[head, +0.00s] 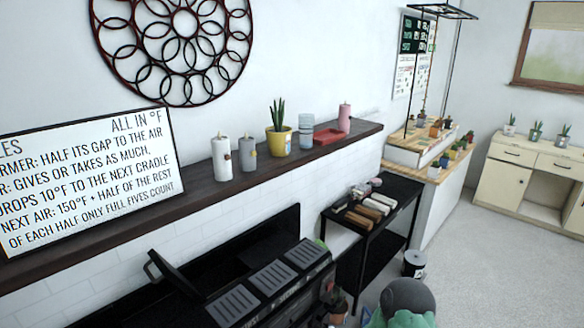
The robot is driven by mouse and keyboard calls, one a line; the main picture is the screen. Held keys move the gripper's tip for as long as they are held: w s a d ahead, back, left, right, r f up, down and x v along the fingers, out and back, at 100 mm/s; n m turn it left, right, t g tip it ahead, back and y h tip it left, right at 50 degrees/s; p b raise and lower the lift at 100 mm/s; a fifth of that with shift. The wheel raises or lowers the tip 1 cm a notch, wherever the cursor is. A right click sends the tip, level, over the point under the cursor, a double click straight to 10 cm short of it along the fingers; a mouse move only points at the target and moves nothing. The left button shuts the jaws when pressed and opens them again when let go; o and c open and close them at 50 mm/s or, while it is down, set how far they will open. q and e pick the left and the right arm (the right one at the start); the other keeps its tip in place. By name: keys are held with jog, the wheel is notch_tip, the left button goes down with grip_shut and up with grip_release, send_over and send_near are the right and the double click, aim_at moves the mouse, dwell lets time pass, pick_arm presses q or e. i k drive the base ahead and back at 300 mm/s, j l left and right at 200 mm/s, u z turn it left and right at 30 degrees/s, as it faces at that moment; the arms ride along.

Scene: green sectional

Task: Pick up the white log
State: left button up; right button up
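Several short logs lie side by side on the top of a black cart (338,214) right of centre in the head view. Their colours run from brown to pale cream. A pale log (376,206) among them looks closest to white, but at this size I cannot tell for certain which one is the white log. Neither of my grippers is in view, and nothing is seen touching the logs.
A dark wall shelf (200,191) holds a sign (85,180), candles and a potted plant (279,128). A grey and teal rounded object (405,300) is at the bottom. Floor (490,260) at right is clear.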

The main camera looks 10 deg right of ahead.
aim_at(383, 210)
jog(key=i+l+u, duration=0.1)
jog(key=l+u, duration=0.25)
jog(key=l, duration=1)
jog(key=l+u, duration=0.3)
jog(key=l, duration=1.1)
jog(key=l+u, duration=0.2)
jog(key=l, duration=0.4)
jog(key=l+u, duration=0.2)
jog(key=l, duration=0.35)
jog(key=l+u, duration=0.2)
jog(key=l, duration=0.4)
jog(key=k+l+u, duration=0.2)
jog(key=l, duration=0.35)
jog(key=l+u, duration=0.2)
jog(key=l, duration=0.4)
jog(key=i+l+u, duration=0.25)
jog(key=l, duration=0.75)
jog(key=l+u, duration=0.25)
jog(key=l, duration=0.75)
